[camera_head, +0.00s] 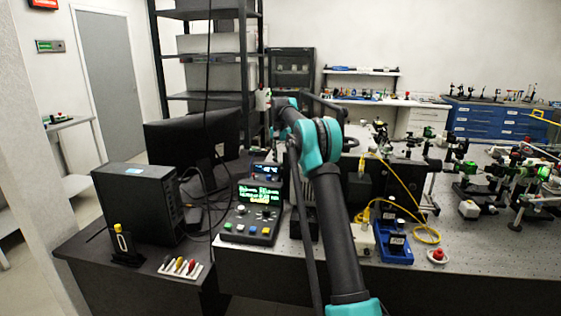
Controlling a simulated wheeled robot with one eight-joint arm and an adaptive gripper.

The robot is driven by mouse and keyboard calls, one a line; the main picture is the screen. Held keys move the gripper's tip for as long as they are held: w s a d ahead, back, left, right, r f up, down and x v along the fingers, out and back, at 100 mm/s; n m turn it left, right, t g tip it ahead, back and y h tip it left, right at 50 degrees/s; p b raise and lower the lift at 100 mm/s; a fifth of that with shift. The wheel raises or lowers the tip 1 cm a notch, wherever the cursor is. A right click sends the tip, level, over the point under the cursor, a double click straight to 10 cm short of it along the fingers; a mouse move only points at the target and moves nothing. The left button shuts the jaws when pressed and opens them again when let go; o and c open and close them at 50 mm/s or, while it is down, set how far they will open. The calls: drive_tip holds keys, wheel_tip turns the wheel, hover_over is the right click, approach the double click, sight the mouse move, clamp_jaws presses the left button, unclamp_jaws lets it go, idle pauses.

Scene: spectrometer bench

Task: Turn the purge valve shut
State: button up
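I cannot make out a purge valve for certain in the head view. My arm rises from the bottom centre over the front of the bench, and its teal joints stand at the middle of the picture. My gripper cannot be seen; the far end of the arm is hidden behind its own links. The arm also covers part of the bench equipment behind it.
A control box (250,213) with a lit green display stands left of my arm, near a black computer tower (138,203) and a monitor (190,150). A blue holder (393,242), yellow cable (428,236) and red button (437,255) lie right. Optics crowd the perforated bench (480,262).

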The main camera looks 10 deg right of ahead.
drive_tip(key=shift+o, duration=0.2)
wheel_tip(320, 180, up, 12)
idle(0.8)
drive_tip(key=shift+a, duration=0.1)
